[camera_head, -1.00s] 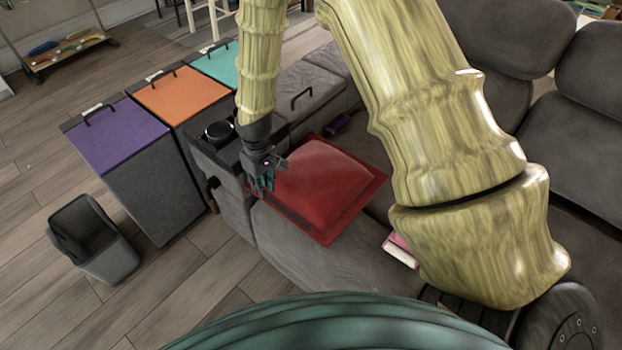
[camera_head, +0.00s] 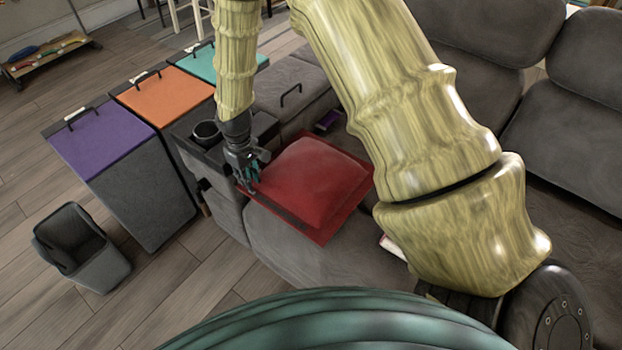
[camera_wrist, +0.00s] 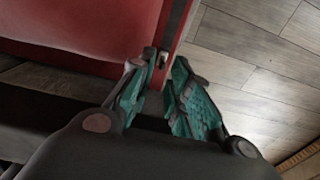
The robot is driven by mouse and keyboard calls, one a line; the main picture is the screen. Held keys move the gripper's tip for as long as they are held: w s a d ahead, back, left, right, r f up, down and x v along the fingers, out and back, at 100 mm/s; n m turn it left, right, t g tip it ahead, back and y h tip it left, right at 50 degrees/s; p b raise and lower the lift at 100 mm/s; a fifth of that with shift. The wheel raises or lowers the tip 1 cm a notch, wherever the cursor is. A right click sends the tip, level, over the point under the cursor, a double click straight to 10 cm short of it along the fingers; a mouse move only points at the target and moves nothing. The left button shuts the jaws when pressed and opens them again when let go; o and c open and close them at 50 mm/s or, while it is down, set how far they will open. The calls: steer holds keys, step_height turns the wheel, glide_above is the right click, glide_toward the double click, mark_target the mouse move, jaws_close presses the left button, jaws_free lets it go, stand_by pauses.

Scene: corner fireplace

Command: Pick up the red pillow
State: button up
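The red pillow (camera_head: 318,180) lies on the grey sofa seat, near the sofa's left end. It is square with a flat border, and its right corner is close to or behind my arm in the head view. My gripper (camera_head: 247,186) is at the pillow's left edge, pointing down. In the wrist view the pillow (camera_wrist: 85,25) fills the upper left, and its border runs between the teal fingers of my gripper (camera_wrist: 165,68). The fingers are close together with that edge between them, so they look shut on it.
A sofa armrest with a cup holder (camera_head: 206,133) stands just left of my gripper. Bins with purple (camera_head: 100,138), orange (camera_head: 170,95) and teal (camera_head: 215,62) lids line up beyond it. An open grey bin (camera_head: 82,250) stands on the floor. A pink-and-white object (camera_head: 392,246) shows partly behind my arm.

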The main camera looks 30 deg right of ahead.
steer(key=f, duration=0.4)
steer(key=shift+s+f, duration=0.2)
steer(key=shift+c, duration=0.2)
jaws_close()
steer(key=shift+r, duration=0.1)
